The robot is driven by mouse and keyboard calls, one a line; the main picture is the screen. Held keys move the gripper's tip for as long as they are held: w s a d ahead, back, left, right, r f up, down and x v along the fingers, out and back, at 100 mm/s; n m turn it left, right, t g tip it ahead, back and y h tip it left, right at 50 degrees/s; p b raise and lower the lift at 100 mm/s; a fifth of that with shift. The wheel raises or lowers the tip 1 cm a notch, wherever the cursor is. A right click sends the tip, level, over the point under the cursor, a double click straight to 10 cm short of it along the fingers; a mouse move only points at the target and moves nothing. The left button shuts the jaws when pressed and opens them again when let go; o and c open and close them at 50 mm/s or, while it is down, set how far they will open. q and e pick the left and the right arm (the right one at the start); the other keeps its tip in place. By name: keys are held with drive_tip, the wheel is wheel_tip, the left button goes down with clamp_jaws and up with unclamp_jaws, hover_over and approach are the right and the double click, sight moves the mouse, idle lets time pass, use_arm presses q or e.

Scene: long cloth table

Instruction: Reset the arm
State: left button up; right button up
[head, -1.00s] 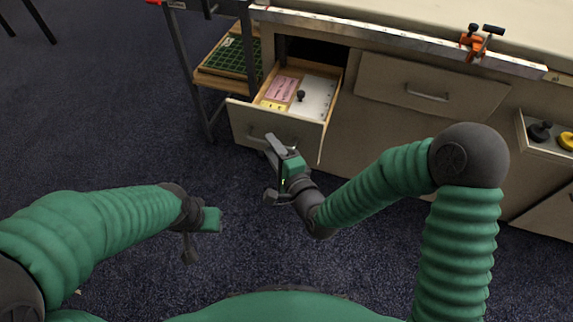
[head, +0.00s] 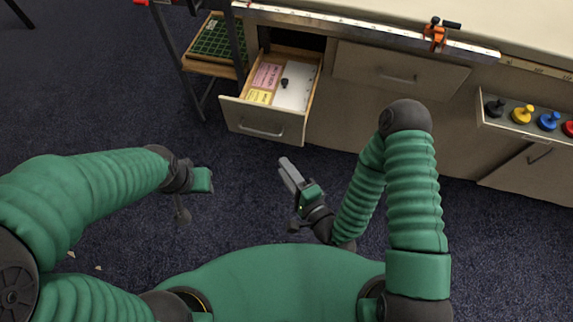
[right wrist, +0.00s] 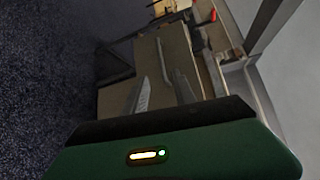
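My right gripper (head: 288,168) is in front of the open drawer, over the dark carpet, clear of the drawer front. In the right wrist view my right gripper (right wrist: 163,80) shows two separate fingers with nothing held between them. My right arm (head: 412,190) is bent, with its elbow raised at the right. My left gripper (head: 190,195) hangs over the carpet at the left; its fingers are too unclear to tell how far apart they are.
The open drawer (head: 262,122) holds a pink card (head: 267,76), a yellow card (head: 259,96) and a small black knob (head: 284,83). An orange clamp (head: 435,34) sits on the bench edge. Colored buttons (head: 522,115) are at the right.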

idle(0.3)
drive_tip(key=w+d+n+g+h, duration=0.1)
drive_tip(key=d+n+g+h, duration=0.6)
drive_tip(key=d+n, duration=0.55)
drive_tip(key=s+d+r+n+g, duration=0.2)
drive_tip(key=s+d+r+g, duration=0.3)
drive_tip(key=s+r, duration=0.25)
drive_tip(key=w+p+v, duration=0.3)
drive_tip(key=p+v, duration=1.2)
drive_tip(key=p, duration=0.1)
drive_tip(key=shift+w+a+r+h+p, duration=0.15)
drive_tip(key=shift+a+r+h+p, duration=0.2)
drive_tip(key=shift+r, duration=0.2)
